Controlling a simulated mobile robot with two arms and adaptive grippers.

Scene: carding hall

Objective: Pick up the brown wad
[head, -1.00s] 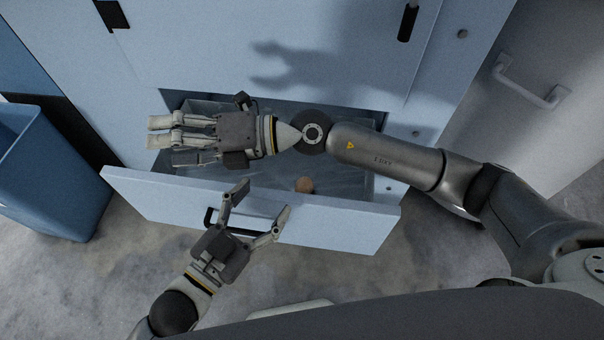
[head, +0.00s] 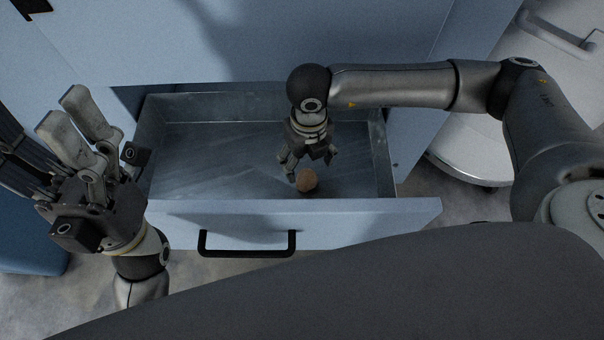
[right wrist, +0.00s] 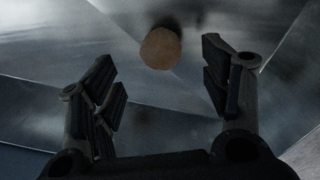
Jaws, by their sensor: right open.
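The brown wad (head: 307,181) is a small round lump on the metal floor of the open drawer (head: 210,170), near its front wall. It also shows in the right wrist view (right wrist: 160,48), beyond and between the fingertips. My right gripper (head: 311,165) points down into the drawer just behind the wad. In the right wrist view my right gripper (right wrist: 160,85) is open, its fingers spread with nothing between them. My left gripper (head: 50,140) is at the left, outside the drawer, with fingers spread and no object visible in it.
The drawer front (head: 360,218) with its black handle (head: 247,254) stands out from the pale blue machine (head: 330,40). A blue bin (head: 30,235) is partly hidden at the lower left. The rest of the drawer floor is bare.

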